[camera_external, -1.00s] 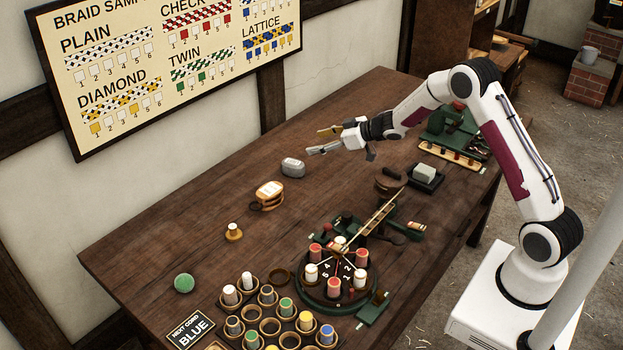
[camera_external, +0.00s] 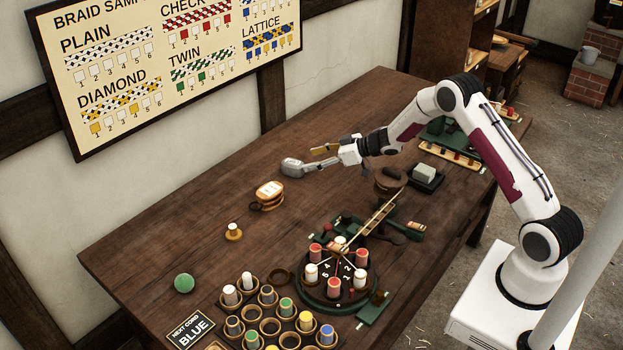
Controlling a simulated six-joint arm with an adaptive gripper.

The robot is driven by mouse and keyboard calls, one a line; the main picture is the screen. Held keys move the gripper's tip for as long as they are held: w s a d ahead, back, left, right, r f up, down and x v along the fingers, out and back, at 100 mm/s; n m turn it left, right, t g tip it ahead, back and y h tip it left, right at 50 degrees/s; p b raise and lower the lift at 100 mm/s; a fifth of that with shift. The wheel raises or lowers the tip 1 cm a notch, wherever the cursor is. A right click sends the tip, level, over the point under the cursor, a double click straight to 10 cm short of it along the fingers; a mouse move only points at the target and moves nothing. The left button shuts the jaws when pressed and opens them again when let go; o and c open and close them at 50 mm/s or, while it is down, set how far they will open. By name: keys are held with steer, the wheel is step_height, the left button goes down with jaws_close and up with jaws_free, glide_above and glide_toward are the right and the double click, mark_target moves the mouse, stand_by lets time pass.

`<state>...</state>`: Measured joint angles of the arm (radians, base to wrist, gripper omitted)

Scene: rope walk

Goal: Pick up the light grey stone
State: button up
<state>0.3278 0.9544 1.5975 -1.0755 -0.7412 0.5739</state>
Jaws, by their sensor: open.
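A small rounded light grey stone (camera_external: 290,168) lies on the wooden table, left of my gripper and toward the wall side. My gripper (camera_external: 311,160) is open and low over the table, with its fingers pointing left at the stone. One fingertip overlaps the stone's right end in the picture. I cannot tell whether it touches the stone or whether the stone is between the fingers.
A pale block (camera_external: 424,173) sits in a dark tray to the right. A round braiding stand (camera_external: 335,285) with several bobbins is nearer the camera. Bare table surrounds the stone's left side.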

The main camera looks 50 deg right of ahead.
mark_target(299, 163)
steer(key=shift+x, duration=1)
steer(key=shift+x, duration=2.55)
steer(key=shift+f, duration=0.15)
steer(key=c, duration=1.5)
